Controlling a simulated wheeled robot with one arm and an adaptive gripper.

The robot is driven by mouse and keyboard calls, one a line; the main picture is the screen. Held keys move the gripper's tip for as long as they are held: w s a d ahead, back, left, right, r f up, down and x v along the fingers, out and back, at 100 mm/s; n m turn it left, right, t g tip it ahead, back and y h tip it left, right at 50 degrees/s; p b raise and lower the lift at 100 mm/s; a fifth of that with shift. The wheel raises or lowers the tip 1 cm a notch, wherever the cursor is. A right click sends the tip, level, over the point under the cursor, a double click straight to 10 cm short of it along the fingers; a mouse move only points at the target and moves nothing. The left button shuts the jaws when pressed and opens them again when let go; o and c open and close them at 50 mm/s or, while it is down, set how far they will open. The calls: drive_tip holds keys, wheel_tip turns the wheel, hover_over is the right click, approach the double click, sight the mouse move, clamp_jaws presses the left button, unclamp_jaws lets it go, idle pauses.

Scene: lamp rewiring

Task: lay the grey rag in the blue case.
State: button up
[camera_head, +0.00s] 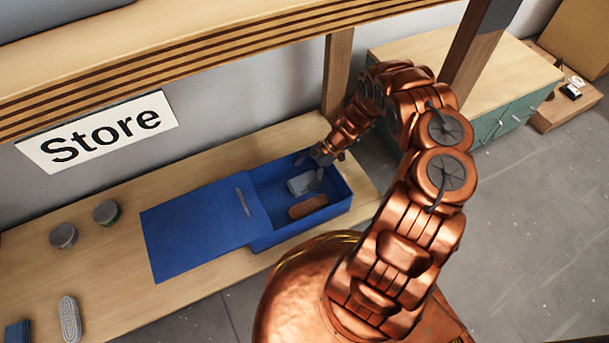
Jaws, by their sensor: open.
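The blue case (264,237) stands open on the wooden bench, with its flat lid (190,230) laid out to the left. A small pale grey thing (302,184), which looks like the grey rag, lies inside the case near its middle. A brown oblong thing (308,207) lies in the case in front of it. My gripper (322,163) is at the back right of the case, just behind and above the grey thing. It is open and appears apart from the rag. My gripper hides part of the case's back right corner.
Two round tins (64,236) (106,212), a grey ribbed oblong thing (69,319) and a dark blue block (18,332) are on the bench at left. A shelf (160,50) hangs above, with a wooden post (337,75) behind my gripper. A green cabinet (505,117) stands at right.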

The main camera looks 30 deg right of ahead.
drive_tip(key=p+v, duration=0.2)
drive_tip(key=v, duration=0.5)
drive_tip(key=shift+d+r+p, duration=0.2)
drive_tip(key=shift+r+p, duration=0.15)
